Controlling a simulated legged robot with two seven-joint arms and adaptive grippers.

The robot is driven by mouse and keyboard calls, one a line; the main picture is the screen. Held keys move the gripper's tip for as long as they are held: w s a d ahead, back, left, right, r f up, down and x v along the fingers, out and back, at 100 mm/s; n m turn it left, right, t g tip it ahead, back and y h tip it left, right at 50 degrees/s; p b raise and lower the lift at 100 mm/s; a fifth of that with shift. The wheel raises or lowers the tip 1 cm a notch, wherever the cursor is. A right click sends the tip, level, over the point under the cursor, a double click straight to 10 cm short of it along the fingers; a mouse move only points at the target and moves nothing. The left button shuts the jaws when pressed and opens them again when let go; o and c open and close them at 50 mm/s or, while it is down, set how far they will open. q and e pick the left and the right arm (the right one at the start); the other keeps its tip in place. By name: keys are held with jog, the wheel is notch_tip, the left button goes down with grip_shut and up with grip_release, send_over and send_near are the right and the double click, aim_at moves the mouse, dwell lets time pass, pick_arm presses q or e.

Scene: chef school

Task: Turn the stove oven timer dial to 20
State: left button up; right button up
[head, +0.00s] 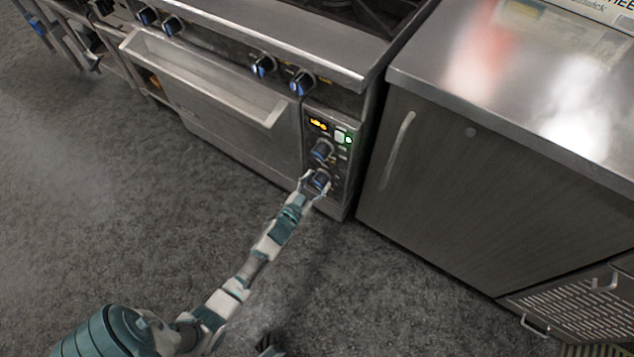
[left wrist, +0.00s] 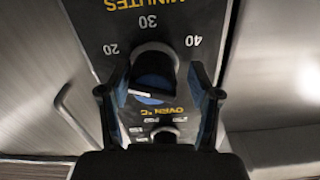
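The oven timer dial (left wrist: 153,68) is a dark knob with a blue face and a white mark. It sits low on the stove's control panel (head: 340,171) in the head view. In the left wrist view the panel appears upside down, with 20, 30, 40 and MINUTES printed around the dial. I cannot tell which number the dial is set to. My left gripper (head: 315,186) is at the dial, one finger on each side. In the left wrist view the fingers (left wrist: 160,95) are open, with gaps between them and the dial.
More blue knobs (head: 301,82) line the stove's upper front. The oven door handle (head: 205,82) is to the left. A steel cabinet (head: 450,180) stands to the right. The floor in front is clear.

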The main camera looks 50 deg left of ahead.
pick_arm(q)
jog(key=shift+d+r, duration=0.15)
jog(key=shift+d, duration=0.2)
jog(key=c, duration=0.7)
jog(key=shift+w+d+r, duration=0.1)
jog(key=shift+d, duration=0.1)
jog(key=shift+a+r+m, duration=0.1)
jog(key=shift+a+m, duration=0.1)
jog(key=shift+m, duration=0.1)
jog(key=shift+d+m, duration=0.1)
jog(key=shift+m, duration=0.3)
jog(key=o, duration=1.1)
jog(key=shift+r, duration=0.1)
jog(key=shift+o, duration=0.2)
jog(key=shift+f, duration=0.2)
jog(key=shift+s+f, duration=0.1)
jog(key=shift+s, duration=0.2)
jog(key=v, duration=1.1)
jog(key=shift+s+d, duration=0.2)
jog(key=shift+s, duration=0.05)
